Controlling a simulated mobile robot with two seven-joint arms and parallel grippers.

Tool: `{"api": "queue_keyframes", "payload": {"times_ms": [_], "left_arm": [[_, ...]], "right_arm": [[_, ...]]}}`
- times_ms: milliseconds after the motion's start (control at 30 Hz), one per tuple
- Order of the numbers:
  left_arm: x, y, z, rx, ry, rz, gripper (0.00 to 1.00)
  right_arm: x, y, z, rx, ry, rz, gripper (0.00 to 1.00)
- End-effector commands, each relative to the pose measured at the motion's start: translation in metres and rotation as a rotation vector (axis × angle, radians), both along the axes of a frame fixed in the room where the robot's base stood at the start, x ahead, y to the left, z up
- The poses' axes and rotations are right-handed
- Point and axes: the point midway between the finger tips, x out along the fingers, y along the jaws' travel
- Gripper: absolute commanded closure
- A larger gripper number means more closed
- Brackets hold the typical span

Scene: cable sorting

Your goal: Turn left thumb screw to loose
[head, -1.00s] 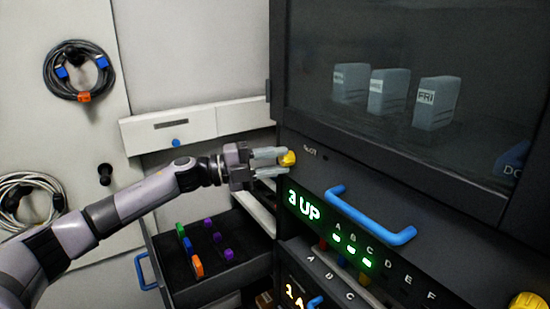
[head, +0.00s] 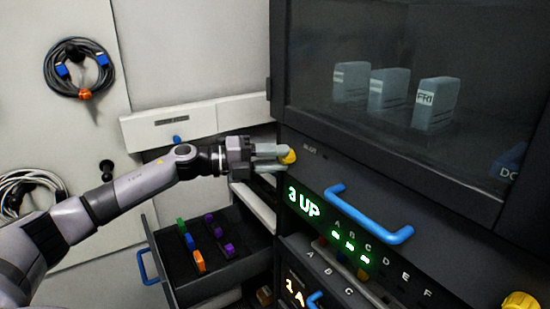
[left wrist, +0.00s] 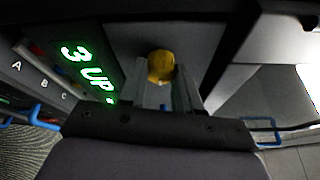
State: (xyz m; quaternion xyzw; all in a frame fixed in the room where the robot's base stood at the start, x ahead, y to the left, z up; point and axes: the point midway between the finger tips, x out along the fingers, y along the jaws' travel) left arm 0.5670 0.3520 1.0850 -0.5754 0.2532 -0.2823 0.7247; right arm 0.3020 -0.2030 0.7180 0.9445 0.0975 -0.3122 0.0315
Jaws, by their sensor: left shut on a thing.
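The left thumb screw (head: 287,155) is a yellow knob at the left end of the dark front panel, above the green display. My left gripper (head: 278,157) reaches it from the left and is shut on it. In the left wrist view the yellow knob (left wrist: 161,66) sits at the tips of the two grey fingers (left wrist: 168,78). A second yellow thumb screw (head: 521,304) shows at the bottom right of the head view. My right gripper is not in view.
A blue handle (head: 370,215) juts out beside the green display (head: 304,202). An open drawer (head: 240,272) with several coloured pieces lies below my left arm. Coiled cables (head: 78,70) hang on the left wall.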

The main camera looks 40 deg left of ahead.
Motion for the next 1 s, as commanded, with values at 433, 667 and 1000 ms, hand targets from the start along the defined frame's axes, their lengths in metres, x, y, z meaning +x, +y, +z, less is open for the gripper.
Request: {"api": "queue_keyframes", "payload": {"times_ms": [433,667,1000], "left_arm": [[0.000,0.000,0.000,0.001,-0.001,0.000,0.42],[-0.011,0.012,-0.003,0.003,0.002,0.003,0.42],[-0.042,0.042,-0.001,0.003,0.002,0.003,0.42]], "right_arm": [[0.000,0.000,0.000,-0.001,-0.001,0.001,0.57],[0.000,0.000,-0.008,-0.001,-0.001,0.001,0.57],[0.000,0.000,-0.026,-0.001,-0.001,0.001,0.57]]}}
